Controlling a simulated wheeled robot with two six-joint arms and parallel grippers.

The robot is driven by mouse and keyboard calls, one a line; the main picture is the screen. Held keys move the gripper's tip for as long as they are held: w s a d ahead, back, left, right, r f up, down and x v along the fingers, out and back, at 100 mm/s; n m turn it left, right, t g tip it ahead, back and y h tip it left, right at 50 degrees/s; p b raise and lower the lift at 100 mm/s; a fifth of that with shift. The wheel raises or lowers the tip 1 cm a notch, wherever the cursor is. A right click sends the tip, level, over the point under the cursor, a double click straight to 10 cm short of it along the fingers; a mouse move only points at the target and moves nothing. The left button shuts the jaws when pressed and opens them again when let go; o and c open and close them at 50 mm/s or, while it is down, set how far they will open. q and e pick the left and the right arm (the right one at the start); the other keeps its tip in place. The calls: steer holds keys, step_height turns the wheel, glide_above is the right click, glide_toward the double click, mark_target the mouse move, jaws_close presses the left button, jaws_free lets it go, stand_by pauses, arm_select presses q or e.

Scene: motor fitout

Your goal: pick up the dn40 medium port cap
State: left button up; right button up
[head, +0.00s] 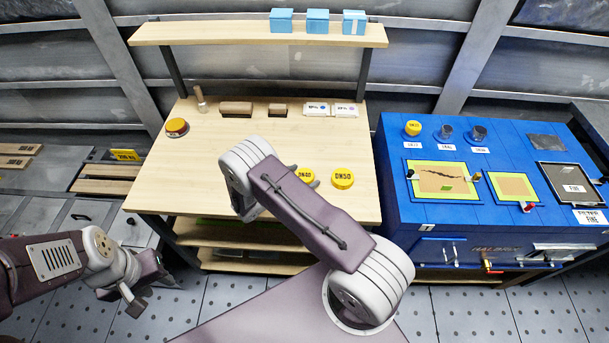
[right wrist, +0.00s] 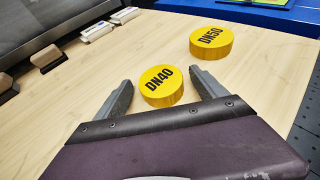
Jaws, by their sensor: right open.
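The yellow round DN40 cap (right wrist: 162,86) lies flat on the wooden bench, label up. In the head view the DN40 cap (head: 306,175) is partly hidden by my right arm. My right gripper (right wrist: 161,92) is open, with one finger on each side of the cap and nothing held. The wrist view does not clearly show whether the fingers touch it.
The wooden bench (head: 200,170) holds brown blocks (head: 236,109), white labelled boxes (head: 330,110) and an orange-topped round item (head: 177,127). Blue boxes (head: 318,21) stand on the shelf above. A blue workbench (head: 410,205) stands at the right, with a small yellow cap (head: 413,128) on it.

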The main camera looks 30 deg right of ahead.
steer(key=shift+s, duration=0.1)
steer(key=shift+c, duration=0.9)
steer(key=shift+a, duration=0.1)
steer(key=c, duration=1.2)
steer(key=shift+r, duration=0.1)
